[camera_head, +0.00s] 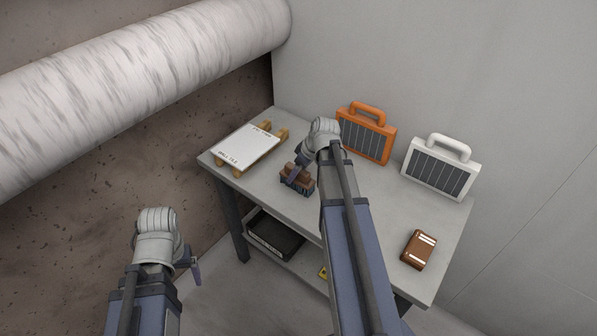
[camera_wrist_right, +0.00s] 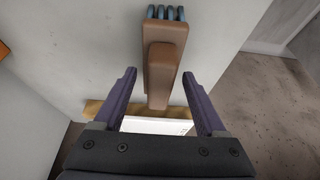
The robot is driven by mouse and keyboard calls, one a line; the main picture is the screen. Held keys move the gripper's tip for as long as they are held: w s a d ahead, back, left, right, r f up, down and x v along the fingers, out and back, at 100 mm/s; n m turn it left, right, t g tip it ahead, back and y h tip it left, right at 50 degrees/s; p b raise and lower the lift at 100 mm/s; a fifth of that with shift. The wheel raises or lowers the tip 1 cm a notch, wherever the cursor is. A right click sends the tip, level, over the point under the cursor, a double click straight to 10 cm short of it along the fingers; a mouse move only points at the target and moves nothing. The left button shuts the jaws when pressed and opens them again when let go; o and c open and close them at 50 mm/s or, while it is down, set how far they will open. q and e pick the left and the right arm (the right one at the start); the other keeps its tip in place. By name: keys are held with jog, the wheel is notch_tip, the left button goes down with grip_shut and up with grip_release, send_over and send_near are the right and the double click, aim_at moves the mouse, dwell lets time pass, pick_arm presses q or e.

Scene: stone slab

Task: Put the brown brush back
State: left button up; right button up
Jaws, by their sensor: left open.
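The brown brush (camera_head: 297,180) with blue bristles lies on the grey table, left of its middle. In the right wrist view the brush (camera_wrist_right: 165,65) has a raised brown grip that reaches between the fingers of my right gripper (camera_wrist_right: 160,103). Those fingers stand apart, with a gap on each side of the grip. In the head view my right gripper (camera_head: 297,170) is at the brush and partly covers it. My left gripper (camera_head: 194,268) is low at the left, off the table and away from the brush, open and empty.
A white board on a wooden rack (camera_head: 242,148) is at the table's left end. An orange case (camera_head: 366,138) and a white case (camera_head: 440,168) stand at the back. A brown striped block (camera_head: 419,249) lies at the right. A black tray (camera_head: 275,236) sits below.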

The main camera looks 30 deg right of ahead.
jog(key=shift+o, duration=0.6)
jog(key=shift+r+p, duration=0.25)
jog(key=shift+p, duration=0.05)
jog(key=p+v, duration=1)
jog(key=v, duration=0.2)
jog(key=shift+p, duration=0.4)
jog(key=shift+f, duration=0.15)
